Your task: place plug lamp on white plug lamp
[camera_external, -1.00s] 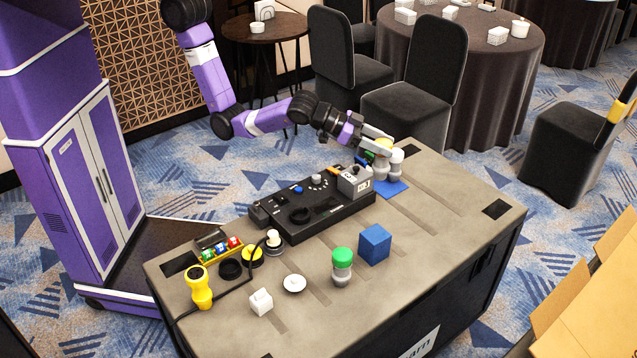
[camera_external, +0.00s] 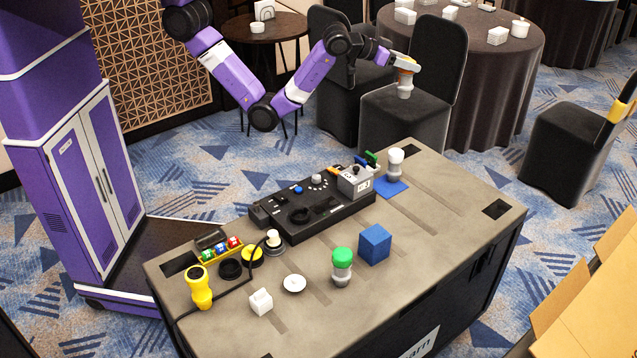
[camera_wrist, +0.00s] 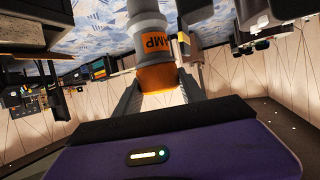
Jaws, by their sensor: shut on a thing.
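My gripper (camera_external: 408,63) is raised well above the far end of the table and is shut on a plug lamp (camera_external: 404,86). The lamp has an orange top between the fingers and a grey-white body hanging below. In the wrist view the held lamp (camera_wrist: 150,42) shows an orange band and part of a label reading "AMP". Another plug lamp with a green top (camera_external: 342,266) stands near the front edge.
A black control panel (camera_external: 312,208) with a grey box (camera_external: 355,182) sits left of the blue mat. A blue cube (camera_external: 375,244), a white disc (camera_external: 294,284) and a yellow torch-like thing (camera_external: 201,288) stand nearer the front. The right end of the table is mostly bare.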

